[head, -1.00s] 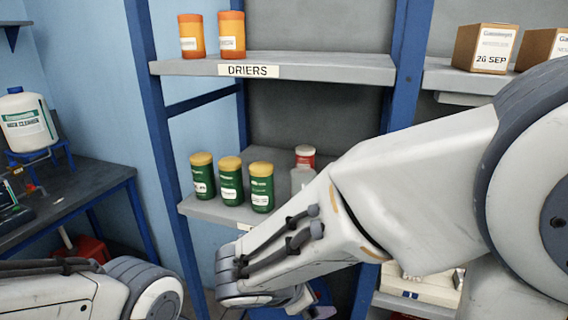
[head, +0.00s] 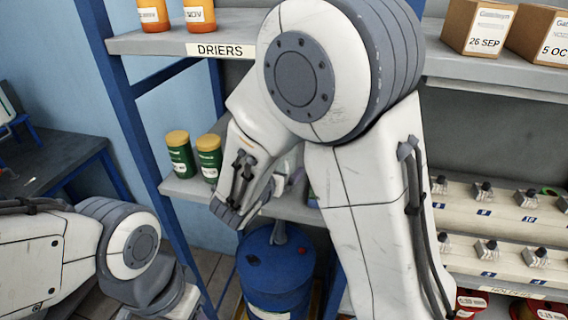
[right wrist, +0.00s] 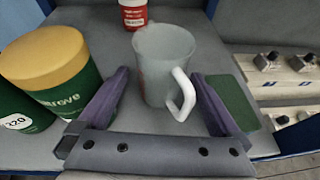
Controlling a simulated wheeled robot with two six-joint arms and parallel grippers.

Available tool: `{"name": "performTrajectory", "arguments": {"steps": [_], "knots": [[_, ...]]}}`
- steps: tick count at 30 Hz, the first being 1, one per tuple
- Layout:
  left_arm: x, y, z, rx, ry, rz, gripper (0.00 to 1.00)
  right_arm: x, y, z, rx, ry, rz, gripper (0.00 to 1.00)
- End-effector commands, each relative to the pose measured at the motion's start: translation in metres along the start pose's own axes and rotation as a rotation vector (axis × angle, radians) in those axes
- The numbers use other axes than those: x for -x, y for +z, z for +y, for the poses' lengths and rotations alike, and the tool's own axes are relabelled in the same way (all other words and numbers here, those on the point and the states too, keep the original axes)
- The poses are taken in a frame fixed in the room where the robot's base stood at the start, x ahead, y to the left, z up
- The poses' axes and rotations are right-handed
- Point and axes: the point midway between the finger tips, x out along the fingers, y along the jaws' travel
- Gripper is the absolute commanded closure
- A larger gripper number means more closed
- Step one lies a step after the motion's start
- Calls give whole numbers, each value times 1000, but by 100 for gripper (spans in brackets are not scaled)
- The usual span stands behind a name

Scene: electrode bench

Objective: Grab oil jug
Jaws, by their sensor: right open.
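The oil jug (right wrist: 158,55) is a translucent pale jug with a white handle on its right side, standing upright on the grey shelf in the right wrist view. My right gripper (right wrist: 161,76) is open, with a dark finger on each side of the jug; the handle lies between the jug body and the right finger. The fingers do not appear to be closed on it. In the head view my right arm reaches down to the shelf and hides most of the jug. My left arm shows at lower left, but its fingers are out of view.
A green tin with a yellow lid (right wrist: 50,75) stands close beside the left finger. A red-and-white container (right wrist: 132,13) is behind the jug. A dark green item (right wrist: 236,103) lies right of the right finger. A blue drum (head: 277,280) stands below the shelf.

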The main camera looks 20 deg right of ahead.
Motion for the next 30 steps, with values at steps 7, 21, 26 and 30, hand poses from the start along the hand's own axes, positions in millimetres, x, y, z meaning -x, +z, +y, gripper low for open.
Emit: {"name": "performTrajectory", "arguments": {"steps": [7, 21, 26, 30], "knots": [[14, -1, 1, -2, 0, 0, 50, -30, 2, -2, -1, -4, 1, 0], [13, -1, 1, -2, 0, 0, 50, -32, 1, -2, -2, -1, 0, 78], [13, -1, 1, -2, 0, 0, 50, -32, 2, -2, -2, -1, 0, 79], [12, -1, 1, -2, 0, 0, 50, -30, 7, -1, -5, -1, -2, 79]]}}
